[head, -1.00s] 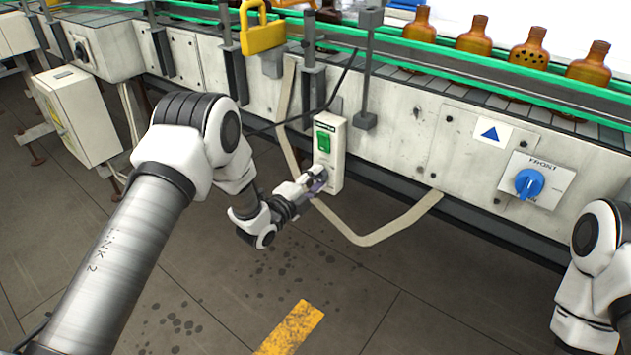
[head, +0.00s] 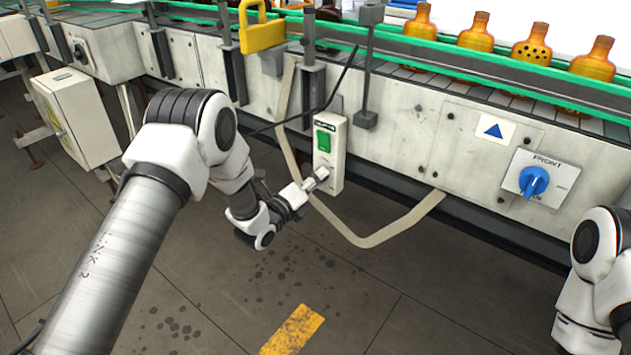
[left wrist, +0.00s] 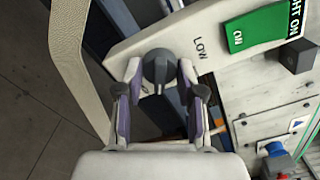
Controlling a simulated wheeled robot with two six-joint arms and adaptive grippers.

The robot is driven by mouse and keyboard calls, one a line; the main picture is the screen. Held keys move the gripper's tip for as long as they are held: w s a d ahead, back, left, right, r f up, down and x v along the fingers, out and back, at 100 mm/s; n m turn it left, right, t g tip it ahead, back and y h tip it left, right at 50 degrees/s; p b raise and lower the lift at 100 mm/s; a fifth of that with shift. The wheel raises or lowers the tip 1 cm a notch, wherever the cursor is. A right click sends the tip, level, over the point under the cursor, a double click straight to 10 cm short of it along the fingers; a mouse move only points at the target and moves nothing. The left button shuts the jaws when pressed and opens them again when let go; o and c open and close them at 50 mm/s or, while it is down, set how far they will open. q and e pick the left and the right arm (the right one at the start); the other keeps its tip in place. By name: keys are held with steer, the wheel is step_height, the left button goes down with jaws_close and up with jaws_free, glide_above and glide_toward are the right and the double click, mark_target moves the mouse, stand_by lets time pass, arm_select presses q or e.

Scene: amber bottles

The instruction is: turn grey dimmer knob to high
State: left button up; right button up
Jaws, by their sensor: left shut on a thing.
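The grey dimmer knob (left wrist: 158,67) sits on a white control box (head: 336,160), beside the word LOW. A small pale mark shows at the knob's lower edge in the left wrist view; its setting is hard to read. My left gripper (left wrist: 160,70) is shut on the knob, one fingertip on each side. In the head view my left gripper (head: 321,176) reaches the lower part of the box and hides the knob. The right arm shows at the right edge, but its gripper is out of view.
A green lit switch (head: 323,141) is above the knob on the same box. A beige strap (head: 372,240) hangs around and below it. A blue rotary knob (head: 533,181) is on a panel to the right. Amber bottles (head: 475,32) stand on the conveyor. The floor below is open.

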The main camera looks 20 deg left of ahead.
stand_by(0.5)
arm_select(q)
steer(key=o, duration=1.1)
steer(key=shift+o, duration=0.2)
steer(key=v, duration=1.2)
